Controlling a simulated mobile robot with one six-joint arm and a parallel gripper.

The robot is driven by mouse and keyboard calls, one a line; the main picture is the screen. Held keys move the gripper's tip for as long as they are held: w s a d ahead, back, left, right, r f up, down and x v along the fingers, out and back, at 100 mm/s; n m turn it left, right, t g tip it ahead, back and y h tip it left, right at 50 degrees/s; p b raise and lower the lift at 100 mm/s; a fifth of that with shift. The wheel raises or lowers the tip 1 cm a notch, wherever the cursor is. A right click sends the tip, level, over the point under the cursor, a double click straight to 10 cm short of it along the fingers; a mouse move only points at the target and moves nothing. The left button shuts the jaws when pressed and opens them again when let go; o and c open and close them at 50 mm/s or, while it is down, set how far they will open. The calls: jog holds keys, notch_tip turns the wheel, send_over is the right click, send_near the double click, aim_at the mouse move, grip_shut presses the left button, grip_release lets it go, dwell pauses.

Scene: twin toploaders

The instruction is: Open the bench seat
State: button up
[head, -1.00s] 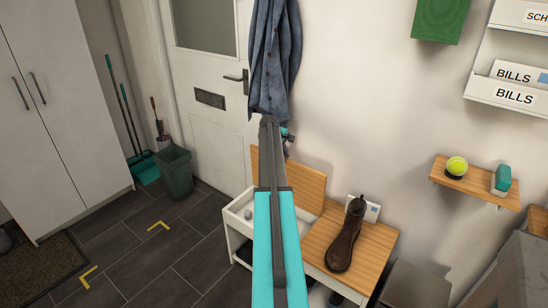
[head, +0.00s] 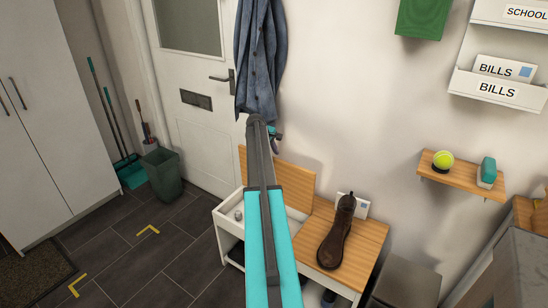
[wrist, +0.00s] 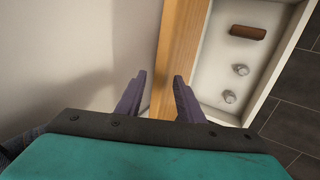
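The bench (head: 348,226) stands against the wall, with a wooden top on a white body. Its left seat lid (head: 296,181) is raised, standing nearly upright by the wall, so the white compartment (head: 228,214) below is open. In the wrist view the lid's wooden edge (wrist: 181,55) runs down between the fingers, beside the open compartment (wrist: 216,72). My gripper (wrist: 157,82) is open, its two fingers apart around the line of the edge; I cannot tell whether they touch it. In the head view my gripper (head: 276,136) is above the lid, and my arm hides part of the bench.
A brown boot (head: 336,235) and an envelope (head: 362,207) are on the bench's right half. A brown roll (wrist: 248,32) and two small grey items lie in the compartment. A blue coat (head: 258,60) hangs behind my gripper. A green bin (head: 163,172) stands left; floor between is clear.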

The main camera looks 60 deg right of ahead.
jog(key=b+v, duration=0.1)
jog(key=v, duration=1.2)
